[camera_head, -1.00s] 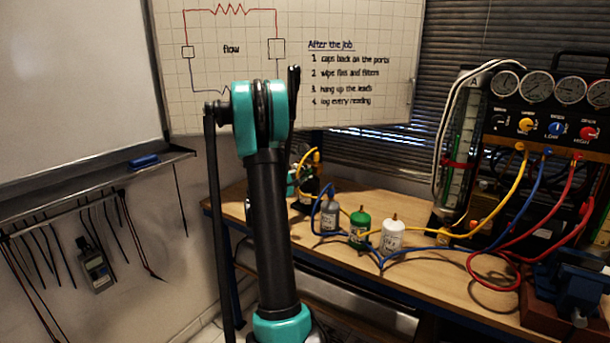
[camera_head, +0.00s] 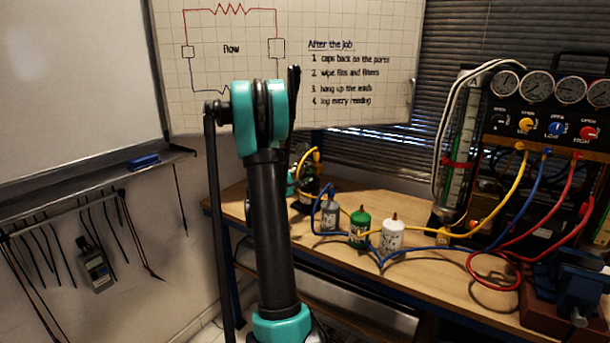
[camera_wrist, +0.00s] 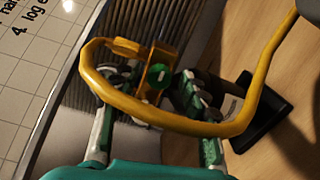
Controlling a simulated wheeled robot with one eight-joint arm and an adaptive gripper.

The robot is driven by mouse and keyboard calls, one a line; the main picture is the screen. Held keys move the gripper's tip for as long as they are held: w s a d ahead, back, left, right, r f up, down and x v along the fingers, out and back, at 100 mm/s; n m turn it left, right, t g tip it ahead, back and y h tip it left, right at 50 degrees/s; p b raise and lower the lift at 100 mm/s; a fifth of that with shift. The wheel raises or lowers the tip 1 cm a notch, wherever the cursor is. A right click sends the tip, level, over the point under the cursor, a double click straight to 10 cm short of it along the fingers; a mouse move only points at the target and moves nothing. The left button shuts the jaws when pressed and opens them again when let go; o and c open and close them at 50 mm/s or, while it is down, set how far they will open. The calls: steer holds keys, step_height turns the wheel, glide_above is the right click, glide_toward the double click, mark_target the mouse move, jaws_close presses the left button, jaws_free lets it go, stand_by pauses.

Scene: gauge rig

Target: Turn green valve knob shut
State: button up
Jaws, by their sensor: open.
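The green valve knob (camera_wrist: 157,71) shows in the wrist view as a small round green disc on a yellow-orange fitting. My gripper (camera_wrist: 155,80) is open, with one finger on each side of the knob. The knob appears between the fingertips; I cannot tell whether either finger touches it. A yellow hose (camera_wrist: 150,117) loops across the view, over both fingers. In the head view my arm hides most of the gripper.
The wooden bench (camera_head: 440,280) holds a grey bottle (camera_head: 330,216), a green bottle (camera_head: 359,231) and a white bottle (camera_head: 392,238), with hoses among them. A gauge panel (camera_head: 545,125) and a blue vise (camera_head: 578,290) stand at the right. The whiteboard (camera_head: 350,25) is behind.

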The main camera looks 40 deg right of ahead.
steer(key=v, duration=1.2)
stand_by(0.3)
steer(key=s+a+f+m+y, duration=0.1)
steer(key=s+a+f+y, duration=0.4)
steer(key=s+a, duration=0.3)
steer(key=s+a+f+m+y, duration=0.2)
steer(key=s+a+f+y, duration=0.3)
steer(key=s+a, duration=0.3)
steer(key=s+a+f+m+g+y, duration=0.1)
steer(key=s+a+f+y, duration=0.5)
steer(key=a, duration=0.9)
steer(key=s+m+y, duration=0.1)
steer(key=s, duration=0.1)
steer(key=shift+s, duration=0.25)
